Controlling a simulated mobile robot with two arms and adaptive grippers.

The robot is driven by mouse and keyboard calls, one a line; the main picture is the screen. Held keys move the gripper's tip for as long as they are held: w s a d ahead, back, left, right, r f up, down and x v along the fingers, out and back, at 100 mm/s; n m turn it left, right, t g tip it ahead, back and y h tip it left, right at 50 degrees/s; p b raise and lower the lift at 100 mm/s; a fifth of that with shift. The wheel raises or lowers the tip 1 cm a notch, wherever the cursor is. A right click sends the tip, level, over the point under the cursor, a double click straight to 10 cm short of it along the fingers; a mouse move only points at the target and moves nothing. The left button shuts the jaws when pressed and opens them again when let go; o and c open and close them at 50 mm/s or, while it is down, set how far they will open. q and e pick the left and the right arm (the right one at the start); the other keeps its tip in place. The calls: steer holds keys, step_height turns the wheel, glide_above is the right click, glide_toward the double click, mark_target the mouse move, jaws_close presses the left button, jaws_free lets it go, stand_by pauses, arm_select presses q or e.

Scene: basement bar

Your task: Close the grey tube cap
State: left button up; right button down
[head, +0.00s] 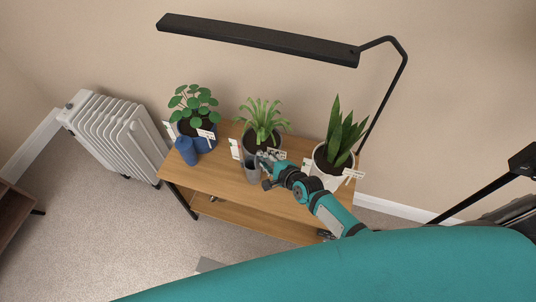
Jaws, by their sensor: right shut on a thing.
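A grey tube (251,172) stands on the wooden table, in front of the middle potted plant. My right gripper (263,164) is at the upper right side of this tube, and its fingers partly cover it. The gripper is shut on what appears to be the tube's grey cap, which the fingers hide. The cap's angle is too small to make out. A blue tube (187,151) stands farther left on the table. My left gripper is not in view.
A leafy plant in a blue pot (204,140), a spiky plant (262,122) and a tall-leaved plant in a white pot (328,172) stand along the back of the table (222,172). White labels stand by them. A black lamp (260,38) overhangs. A radiator (118,135) is at left.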

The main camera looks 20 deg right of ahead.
steer(key=shift+s+f, duration=0.25)
steer(key=shift+f, duration=0.15)
steer(key=c, duration=1.3)
jaws_free()
steer(key=shift+d, duration=0.1)
steer(key=shift+o, duration=0.7)
steer(key=shift+w+r, duration=0.15)
steer(key=v, duration=1.2)
steer(key=shift+r, duration=0.1)
